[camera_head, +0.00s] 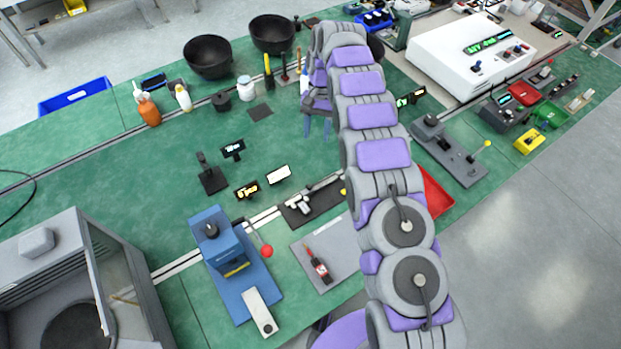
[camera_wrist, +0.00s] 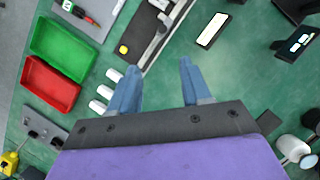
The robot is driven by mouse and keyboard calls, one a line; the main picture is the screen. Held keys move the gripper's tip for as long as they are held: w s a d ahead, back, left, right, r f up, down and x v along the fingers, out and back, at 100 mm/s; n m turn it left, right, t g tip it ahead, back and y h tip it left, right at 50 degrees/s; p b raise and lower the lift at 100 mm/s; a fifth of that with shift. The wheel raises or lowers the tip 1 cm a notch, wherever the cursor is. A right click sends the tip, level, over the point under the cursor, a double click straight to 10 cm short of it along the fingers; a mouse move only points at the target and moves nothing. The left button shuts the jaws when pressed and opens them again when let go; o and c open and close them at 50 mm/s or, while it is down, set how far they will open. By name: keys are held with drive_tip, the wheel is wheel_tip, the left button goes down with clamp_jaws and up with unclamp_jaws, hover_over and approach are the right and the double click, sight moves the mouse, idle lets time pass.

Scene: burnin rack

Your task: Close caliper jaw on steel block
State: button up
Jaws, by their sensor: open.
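The caliper (camera_head: 325,187) lies on a dark base plate (camera_head: 294,217) near the middle of the bench, with a silver block-like part (camera_head: 304,207) at its left end. In the wrist view the caliper (camera_wrist: 151,50) is a long silver bar at the top, with a yellow knob (camera_wrist: 123,49) beside it. I cannot clearly tell the steel block from the jaws. My gripper (camera_head: 317,137) points down over the bench, beyond the caliper. In the wrist view my gripper (camera_wrist: 158,68) has its two blue fingers apart, with green bench between them and nothing held.
A blue press (camera_head: 215,245) with a red knob stands left of the caliper. A grey board with a red-handled tool (camera_head: 318,265) lies in front. Red (camera_wrist: 48,88) and green (camera_wrist: 62,48) trays are nearby. A small white-screened device (camera_head: 278,175) lies close by. My arm hides part of the bench.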

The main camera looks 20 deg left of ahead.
drive_tip(key=b, duration=1)
approach(308, 187)
drive_tip(key=x, duration=0.2)
drive_tip(key=b+x, duration=0.1)
drive_tip(key=x, duration=0.5)
drive_tip(key=shift+w+f+b, duration=0.1)
drive_tip(key=shift+w+b, duration=0.25)
drive_tip(key=shift+b, duration=0.05)
drive_tip(key=shift+c, duration=0.4)
drive_tip(key=shift+d, duration=0.1)
drive_tip(key=c, duration=0.7)
drive_tip(key=shift+s+a+p, duration=0.2)
drive_tip(key=shift+s+p, duration=0.05)
drive_tip(key=shift+p, duration=0.4)
drive_tip(key=shift+s+a, duration=0.1)
drive_tip(key=shift+a, duration=0.05)
